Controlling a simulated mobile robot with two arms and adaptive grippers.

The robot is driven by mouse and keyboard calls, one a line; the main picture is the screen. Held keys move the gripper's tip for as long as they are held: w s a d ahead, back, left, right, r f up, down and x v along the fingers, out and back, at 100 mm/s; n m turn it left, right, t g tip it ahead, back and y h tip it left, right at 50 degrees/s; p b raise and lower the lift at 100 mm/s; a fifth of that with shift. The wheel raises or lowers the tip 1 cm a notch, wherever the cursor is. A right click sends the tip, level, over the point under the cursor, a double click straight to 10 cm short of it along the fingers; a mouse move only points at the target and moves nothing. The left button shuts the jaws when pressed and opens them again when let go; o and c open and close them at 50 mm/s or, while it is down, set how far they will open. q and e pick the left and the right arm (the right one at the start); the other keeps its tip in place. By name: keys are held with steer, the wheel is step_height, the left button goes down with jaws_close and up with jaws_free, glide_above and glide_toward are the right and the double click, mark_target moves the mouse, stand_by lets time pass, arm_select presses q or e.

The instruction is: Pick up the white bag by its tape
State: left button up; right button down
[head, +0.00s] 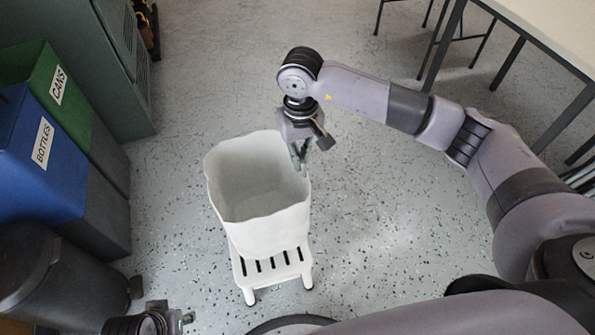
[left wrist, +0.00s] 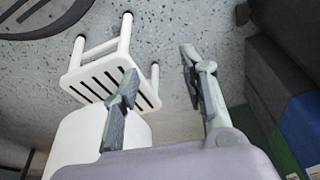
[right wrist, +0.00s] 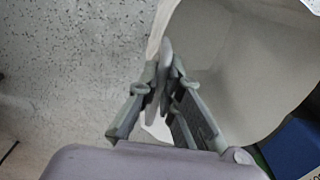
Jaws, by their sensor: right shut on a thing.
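The white bag (head: 268,232) stands upright and open-topped on a white slatted stool (head: 246,278). It looks empty inside. My right gripper (head: 300,163) reaches down to the bag's right rim. In the right wrist view its fingertips (right wrist: 163,78) are closed together at the edge of the white bag (right wrist: 222,45), pinching its rim; I cannot make out a separate tape there. My left gripper (head: 180,318) is low at the bottom left, apart from the bag. In the left wrist view its fingers (left wrist: 158,72) are spread and empty, with the stool (left wrist: 123,48) and bag (left wrist: 82,140) beyond.
A blue BOTTLES bin (head: 38,155), a green CANS bin (head: 50,85) and a dark bin (head: 60,275) stand along the left. A grey-green cabinet (head: 65,40) is behind them. A table (head: 555,35) is at the upper right. The speckled floor around the stool is clear.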

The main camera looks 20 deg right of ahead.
steer(key=shift+r, duration=0.15)
steer(key=shift+r, duration=0.2)
steer(key=shift+r+p, duration=0.85)
steer(key=shift+r, duration=0.45)
steer(key=shift+r+p, duration=0.4)
steer(key=shift+r, duration=0.35)
steer(key=shift+r+p, duration=0.5)
steer(key=shift+r, duration=0.45)
arm_select(q)
step_height(320, 180, down, 15)
steer(key=s+p, duration=0.1)
steer(key=s, duration=0.1)
steer(key=shift+s+g, duration=0.35)
steer(key=shift+g, duration=0.05)
arm_select(e)
steer(key=shift+r, duration=1.2)
arm_select(q)
steer(key=shift+a+f, duration=0.1)
